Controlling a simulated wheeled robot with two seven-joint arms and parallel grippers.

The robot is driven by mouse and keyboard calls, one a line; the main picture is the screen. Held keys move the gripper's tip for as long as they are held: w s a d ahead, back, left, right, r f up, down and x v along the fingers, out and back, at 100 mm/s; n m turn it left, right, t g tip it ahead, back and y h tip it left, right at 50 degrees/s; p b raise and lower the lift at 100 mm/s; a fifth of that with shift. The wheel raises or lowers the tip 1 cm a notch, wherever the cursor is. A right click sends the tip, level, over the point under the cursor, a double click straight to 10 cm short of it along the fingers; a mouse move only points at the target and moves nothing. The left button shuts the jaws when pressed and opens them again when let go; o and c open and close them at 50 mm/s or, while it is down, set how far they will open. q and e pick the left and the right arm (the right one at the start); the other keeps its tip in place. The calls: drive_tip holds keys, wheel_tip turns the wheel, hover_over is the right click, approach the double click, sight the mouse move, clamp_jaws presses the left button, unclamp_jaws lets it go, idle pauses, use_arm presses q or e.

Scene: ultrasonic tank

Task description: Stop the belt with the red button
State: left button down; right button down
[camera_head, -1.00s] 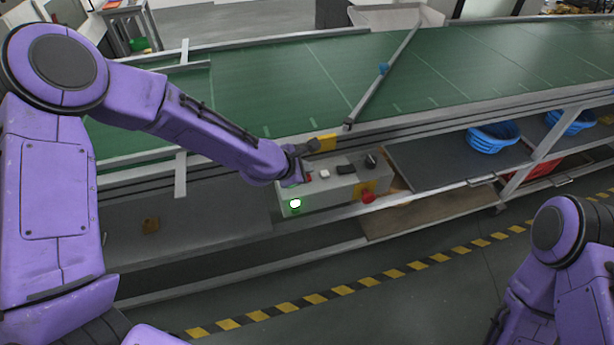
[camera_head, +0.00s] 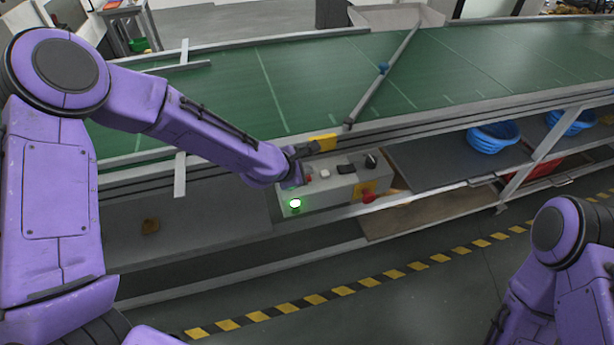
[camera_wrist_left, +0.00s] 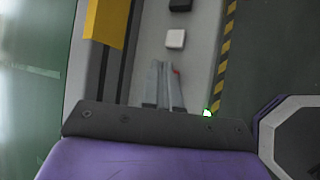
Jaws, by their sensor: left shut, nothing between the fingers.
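The control box (camera_head: 345,186) hangs at the belt's near side, with a lit green lamp (camera_head: 295,203) on its front. A small red button (camera_head: 309,179) on its top is mostly hidden by my left gripper (camera_head: 303,174). In the left wrist view a sliver of the red button (camera_wrist_left: 176,71) shows right beside the shut, empty fingers (camera_wrist_left: 164,66); I cannot tell whether they touch it. A white button (camera_head: 325,173) lies just beyond. A larger red knob (camera_head: 368,197) sits on the box's yellow plate. The green belt (camera_head: 330,80) runs behind. My right gripper is out of view.
A yellow block (camera_head: 326,142) stands on the belt's edge rail by my left wrist. A dark switch (camera_head: 346,169) is farther along the box top. Blue baskets (camera_head: 493,138) stand on the shelf at the right. The floor in front is clear, with a striped line (camera_head: 315,298).

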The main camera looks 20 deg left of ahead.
use_arm(q)
drive_tip(key=shift+f+b, duration=0.3)
drive_tip(key=shift+f, duration=0.15)
idle(0.3)
drive_tip(key=shift+r, duration=0.1)
drive_tip(key=shift+r+p, duration=0.75)
drive_tip(key=shift+p, duration=0.15)
drive_tip(key=shift+r, duration=0.1)
wheel_tip(320, 180, up, 5)
drive_tip(key=p, duration=0.5)
idle(0.5)
